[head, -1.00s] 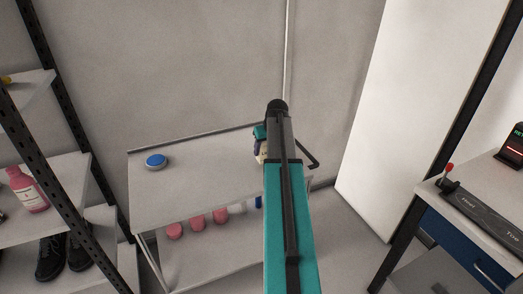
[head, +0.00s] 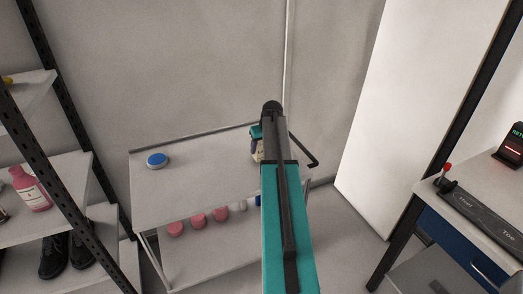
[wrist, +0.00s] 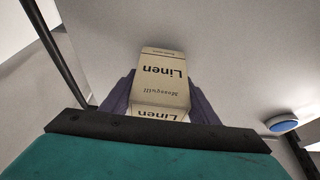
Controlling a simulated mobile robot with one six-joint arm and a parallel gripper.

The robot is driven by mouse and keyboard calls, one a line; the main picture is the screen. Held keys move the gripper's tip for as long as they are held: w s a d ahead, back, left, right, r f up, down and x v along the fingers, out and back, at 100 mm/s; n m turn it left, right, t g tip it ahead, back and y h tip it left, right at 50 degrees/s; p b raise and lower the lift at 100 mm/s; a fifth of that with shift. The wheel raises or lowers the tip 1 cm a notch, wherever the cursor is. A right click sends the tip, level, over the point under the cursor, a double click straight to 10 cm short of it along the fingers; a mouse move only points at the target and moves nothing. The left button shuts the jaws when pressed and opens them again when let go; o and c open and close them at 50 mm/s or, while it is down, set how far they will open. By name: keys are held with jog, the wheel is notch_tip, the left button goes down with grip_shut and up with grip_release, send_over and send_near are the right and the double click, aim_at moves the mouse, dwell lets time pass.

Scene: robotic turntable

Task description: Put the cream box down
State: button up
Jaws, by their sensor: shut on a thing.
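The cream box (wrist: 163,78), lettered "Linen", sits between the two dark fingers of my gripper (wrist: 160,95) in the wrist view. My gripper is shut on it. In the head view the cream box (head: 257,156) shows only as a small piece left of my arm, over the right part of the grey cart top (head: 195,180). My arm hides the rest of it. I cannot tell whether the box touches the cart top.
A blue-topped round button (head: 157,160) sits on the cart's left part, and it shows at right in the wrist view (wrist: 283,123). Several pink items (head: 198,221) stand on the lower shelf. A shelf rack stands left, a desk (head: 470,215) right. The cart top's middle is clear.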

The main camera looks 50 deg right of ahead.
jog(key=shift+f+p, duration=0.35)
jog(key=shift+f, duration=0.65)
jog(key=shift+f, duration=0.1)
jog(key=o, duration=1.2)
jog(key=shift+c, duration=0.2)
jog(key=b+v, duration=0.3)
jog(key=v, duration=0.9)
